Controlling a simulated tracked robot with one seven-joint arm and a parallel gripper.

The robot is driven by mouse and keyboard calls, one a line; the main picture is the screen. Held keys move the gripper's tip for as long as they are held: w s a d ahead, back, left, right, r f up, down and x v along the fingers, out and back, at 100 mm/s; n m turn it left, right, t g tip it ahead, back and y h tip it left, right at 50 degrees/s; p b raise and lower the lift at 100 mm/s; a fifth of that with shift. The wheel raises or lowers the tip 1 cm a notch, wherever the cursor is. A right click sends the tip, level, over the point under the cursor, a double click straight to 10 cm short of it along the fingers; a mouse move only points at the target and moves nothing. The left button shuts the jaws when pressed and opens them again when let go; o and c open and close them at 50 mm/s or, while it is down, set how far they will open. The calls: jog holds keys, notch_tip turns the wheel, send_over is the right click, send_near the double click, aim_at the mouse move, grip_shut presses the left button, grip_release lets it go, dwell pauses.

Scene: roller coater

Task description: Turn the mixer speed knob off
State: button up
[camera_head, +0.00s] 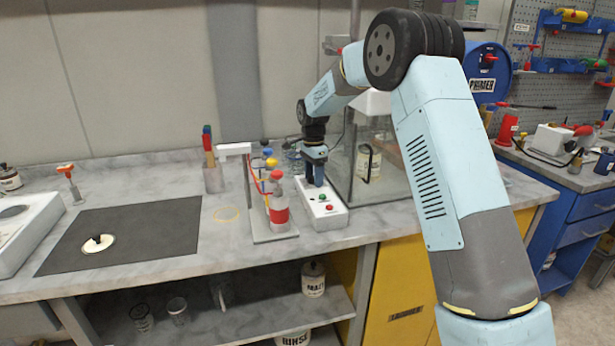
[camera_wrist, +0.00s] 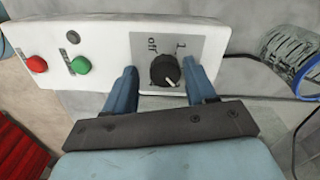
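The mixer speed knob (camera_wrist: 166,70) is a round black dial on a grey plate of the white control box (camera_wrist: 115,28). The plate carries the marks "off" and "1", and the knob's pointer line is hard to read. My gripper (camera_wrist: 160,80) is open, with one blue finger on each side of the knob and a gap visible between. Whether a finger touches the knob I cannot tell. In the head view the white control box (camera_head: 327,219) stands on the bench, and my gripper (camera_head: 318,183) points down at its far end, hiding the knob.
A green button (camera_wrist: 81,65) and a red button (camera_wrist: 37,64) sit on the same box. A stand with a red-labelled bottle (camera_head: 278,209) is close on the left. A glass enclosure (camera_head: 375,165) is close on the right. A dark mat (camera_head: 150,240) lies farther left.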

aim_at(312, 177)
jog(key=shift+a, duration=0.1)
jog(key=shift+r, duration=0.1)
jog(key=shift+w+r, duration=0.15)
jog(key=shift+r, duration=0.05)
notch_tip(312, 177, up, 13)
jog(key=shift+w+a+r, duration=0.1)
jog(key=shift+w+a, duration=0.05)
dwell(0.5)
